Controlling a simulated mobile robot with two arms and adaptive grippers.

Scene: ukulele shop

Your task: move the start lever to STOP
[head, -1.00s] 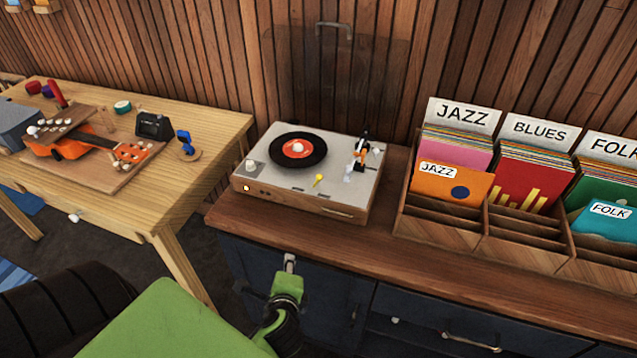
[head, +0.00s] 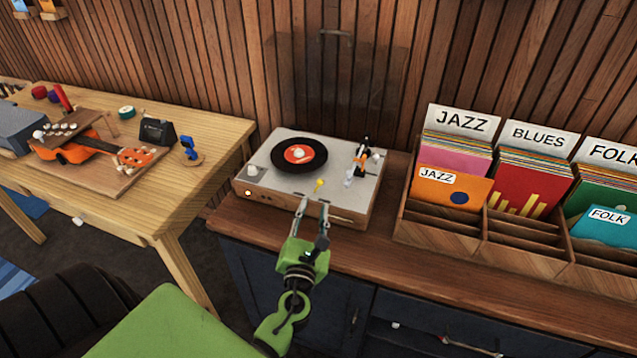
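The record player (head: 265,183) stands on the wooden counter, with a black record with a red label (head: 299,154) on its platter. The start lever (head: 319,185), with a yellow knob, sits near the front edge of its top. The lever's markings are too small to read. The tonearm (head: 362,160) is at the right of the deck. My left gripper (head: 314,203) is at the front edge of the player, just in front of the lever. Its two fingers are apart with nothing between them. I cannot tell whether they touch the player. My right gripper is not in view.
A record bin (head: 440,231) with JAZZ, BLUES and FOLK sections stands to the right on the counter (head: 390,262). A table (head: 205,135) with an orange ukulele (head: 85,150) and small tools is at left. The player's clear lid stands raised behind.

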